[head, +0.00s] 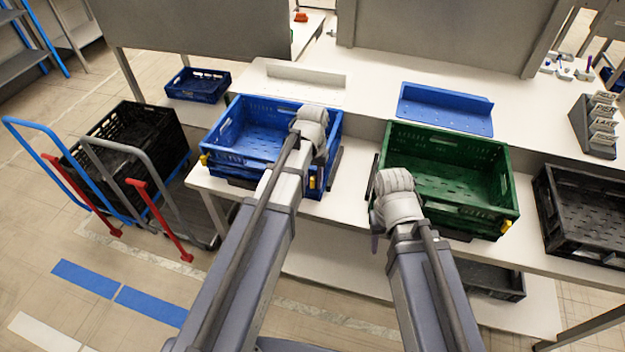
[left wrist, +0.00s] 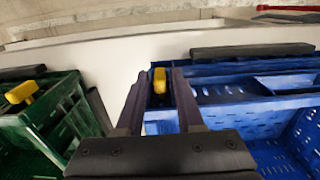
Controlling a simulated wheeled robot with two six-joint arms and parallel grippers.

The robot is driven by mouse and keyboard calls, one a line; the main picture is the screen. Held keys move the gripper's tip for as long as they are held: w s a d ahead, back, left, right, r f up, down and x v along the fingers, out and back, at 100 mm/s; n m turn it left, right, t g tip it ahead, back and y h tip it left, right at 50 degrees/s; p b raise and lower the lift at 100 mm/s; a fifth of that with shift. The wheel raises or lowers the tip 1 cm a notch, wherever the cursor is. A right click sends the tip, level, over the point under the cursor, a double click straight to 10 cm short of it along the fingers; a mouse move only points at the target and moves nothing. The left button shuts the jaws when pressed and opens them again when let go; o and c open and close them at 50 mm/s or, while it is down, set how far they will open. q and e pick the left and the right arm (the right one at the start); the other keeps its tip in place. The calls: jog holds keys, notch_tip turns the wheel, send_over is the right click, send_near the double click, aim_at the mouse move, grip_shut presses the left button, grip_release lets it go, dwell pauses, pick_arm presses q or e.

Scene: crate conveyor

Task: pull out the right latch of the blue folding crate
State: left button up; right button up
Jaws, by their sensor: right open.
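The blue folding crate (head: 225,128) stands on the white table, left of centre in the head view. It also shows at the right of the left wrist view (left wrist: 235,103). Its yellow right latch (head: 312,182) is at the near right corner. In the left wrist view this latch (left wrist: 159,80) lies between the fingers of my left gripper (left wrist: 162,76), with a small gap visible, so they look open around it. In the head view my left wrist largely hides those fingers. My right gripper (head: 377,222) is open by the green crate's near left corner, mostly hidden by its wrist.
The green crate (head: 450,142) stands to the right, with yellow latches, and a black crate (head: 590,215) is beyond it. A dark bar (head: 335,168) lies beside the blue crate. A cart with a black crate (head: 130,125) stands on the floor at left.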

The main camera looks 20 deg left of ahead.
pick_arm(q)
grip_shut()
dwell(1.1)
